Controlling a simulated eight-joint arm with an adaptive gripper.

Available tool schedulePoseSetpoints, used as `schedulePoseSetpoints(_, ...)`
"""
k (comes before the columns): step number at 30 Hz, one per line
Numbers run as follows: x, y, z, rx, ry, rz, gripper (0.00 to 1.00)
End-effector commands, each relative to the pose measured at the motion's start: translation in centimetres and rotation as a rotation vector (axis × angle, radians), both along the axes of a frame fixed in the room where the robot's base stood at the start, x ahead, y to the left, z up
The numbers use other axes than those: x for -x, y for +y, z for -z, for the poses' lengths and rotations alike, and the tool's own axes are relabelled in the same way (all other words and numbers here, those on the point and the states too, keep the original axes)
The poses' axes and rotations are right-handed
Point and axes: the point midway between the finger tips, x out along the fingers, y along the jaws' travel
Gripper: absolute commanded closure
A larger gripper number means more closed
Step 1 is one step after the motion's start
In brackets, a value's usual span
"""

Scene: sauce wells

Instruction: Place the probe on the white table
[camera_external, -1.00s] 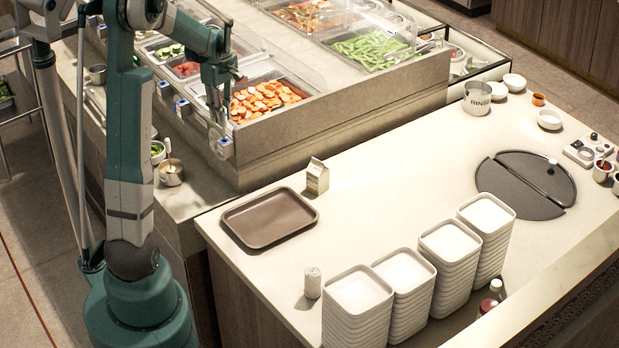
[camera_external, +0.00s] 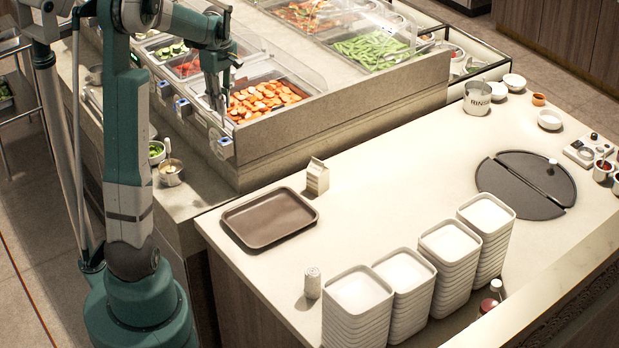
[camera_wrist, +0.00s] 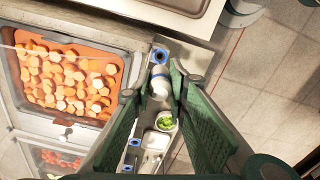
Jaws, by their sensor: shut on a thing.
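My gripper (camera_external: 216,93) is over the front edge of the food bar, beside the orange slices. In the wrist view its two green fingers (camera_wrist: 154,82) stand around a small pale cylinder with a bluish band. I take this to be the probe (camera_wrist: 160,84), shut between the fingers; its lower end is hard to make out. In the external view the probe is too small to tell apart from the fingers and the bar edge. The white table (camera_external: 390,165) is to the right of my gripper, with a broad bare top.
The table's middle is clear. Clear guards (camera_external: 225,47) border the food bar.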

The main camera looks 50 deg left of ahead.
Motion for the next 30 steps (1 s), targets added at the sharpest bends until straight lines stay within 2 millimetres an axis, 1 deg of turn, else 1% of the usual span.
schedulePoseSetpoints(9,0.0,0.0,-0.1,0.0,0.0,0.0,0.96)
schedulePoseSetpoints(14,0.0,0.0,-0.8,0.0,0.0,0.0,0.96)
schedulePoseSetpoints(20,0.0,0.0,-3.1,0.0,0.0,0.0,0.96)
schedulePoseSetpoints(24,0.0,0.0,-5.2,0.0,0.0,0.0,0.96)
schedulePoseSetpoints(30,-2.8,-2.3,-5.0,0.0,0.0,0.082,0.96)
